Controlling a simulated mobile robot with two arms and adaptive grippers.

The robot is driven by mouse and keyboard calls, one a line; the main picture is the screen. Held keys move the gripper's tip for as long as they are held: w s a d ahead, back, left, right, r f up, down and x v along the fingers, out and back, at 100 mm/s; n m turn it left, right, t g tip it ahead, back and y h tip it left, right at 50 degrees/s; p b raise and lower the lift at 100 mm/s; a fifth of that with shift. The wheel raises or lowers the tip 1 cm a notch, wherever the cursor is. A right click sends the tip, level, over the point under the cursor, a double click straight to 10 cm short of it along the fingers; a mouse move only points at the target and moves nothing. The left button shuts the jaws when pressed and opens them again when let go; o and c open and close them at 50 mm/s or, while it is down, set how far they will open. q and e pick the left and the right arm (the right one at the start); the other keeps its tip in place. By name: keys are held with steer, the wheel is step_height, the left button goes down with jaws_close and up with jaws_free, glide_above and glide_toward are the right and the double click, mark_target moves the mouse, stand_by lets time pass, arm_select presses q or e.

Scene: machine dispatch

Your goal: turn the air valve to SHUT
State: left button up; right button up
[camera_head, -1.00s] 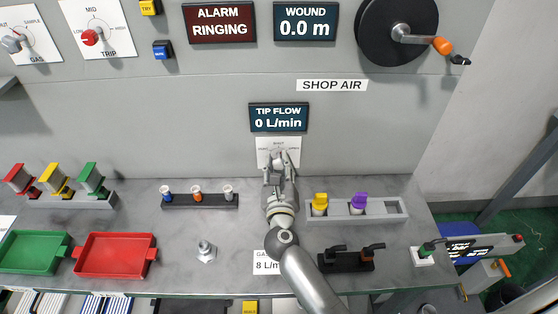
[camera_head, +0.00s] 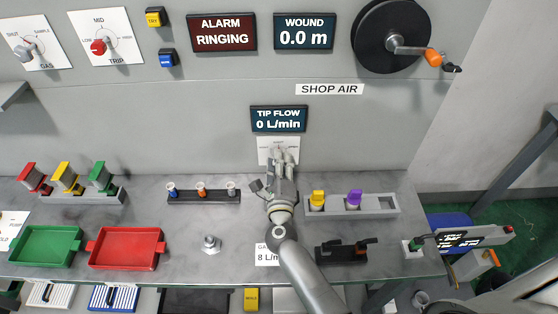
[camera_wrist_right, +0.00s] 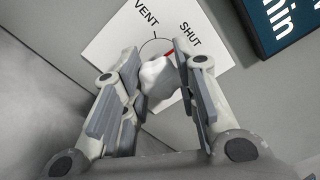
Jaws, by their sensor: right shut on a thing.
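The air valve's white dial plate (camera_head: 279,146) is on the grey panel under the TIP FLOW display, which reads 0 L/min. My right gripper (camera_head: 284,160) reaches up to it and hides the knob from the head view. In the right wrist view the pale knob (camera_wrist_right: 157,77) sits between the fingers of my right gripper (camera_wrist_right: 160,70), which is shut on it. The plate (camera_wrist_right: 112,47) shows the words VENT and SHUT. A red mark (camera_wrist_right: 168,53) by the knob points toward SHUT. My left gripper is not in view.
The TIP FLOW display (camera_head: 278,119) is just above the valve. On the bench below are a dark rack of small vials (camera_head: 203,197) to the left and a grey rack with yellow and purple pieces (camera_head: 379,211) to the right. A red tray (camera_head: 126,263) lies farther left.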

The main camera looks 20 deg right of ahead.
stand_by(0.3)
steer(key=o, duration=1.1)
steer(key=shift+c, duration=0.2)
steer(key=v, duration=1.2)
